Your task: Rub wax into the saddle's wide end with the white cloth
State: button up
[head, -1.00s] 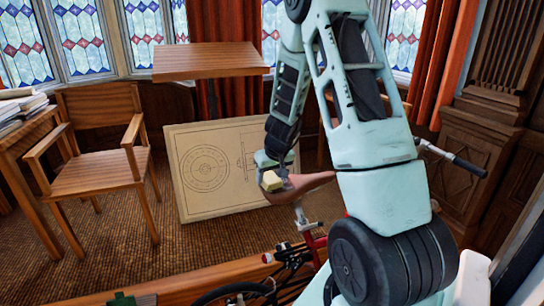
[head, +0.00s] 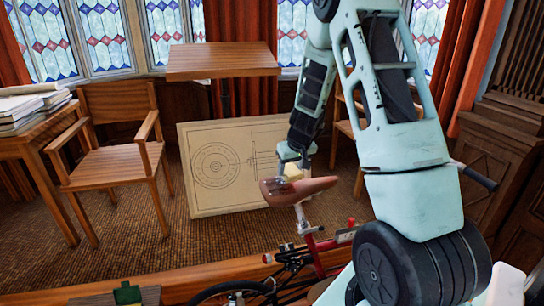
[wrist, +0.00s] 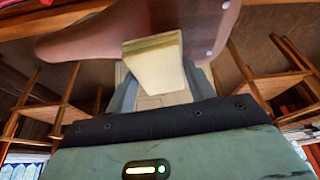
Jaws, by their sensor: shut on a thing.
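The brown leather saddle (head: 310,188) sits on a red bicycle in the middle of the head view. Its wide end, with rivets, is at the left there; in the wrist view the saddle (wrist: 110,38) spans the top, with that end at the right. My gripper (head: 291,158) is shut on a pale yellow, block-like pad (head: 293,172), which also shows in the wrist view (wrist: 155,66). It looks like a firm block; I see no white cloth. The pad is at the saddle's far edge, partly behind it in the head view. I cannot tell if they touch.
The bicycle's handlebar (head: 480,178) sticks out at the right. A drawing board (head: 230,205) leans behind the saddle. A wooden armchair (head: 118,150) and a desk with papers (head: 30,105) stand left. A small green object (head: 127,294) sits at the bottom left.

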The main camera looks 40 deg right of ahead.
jog(key=shift+d+r+p, duration=0.2)
jog(key=shift+r+p, duration=0.1)
jog(key=shift+r, duration=0.35)
jog(key=shift+r+p, duration=1.6)
jog(key=shift+r, duration=0.35)
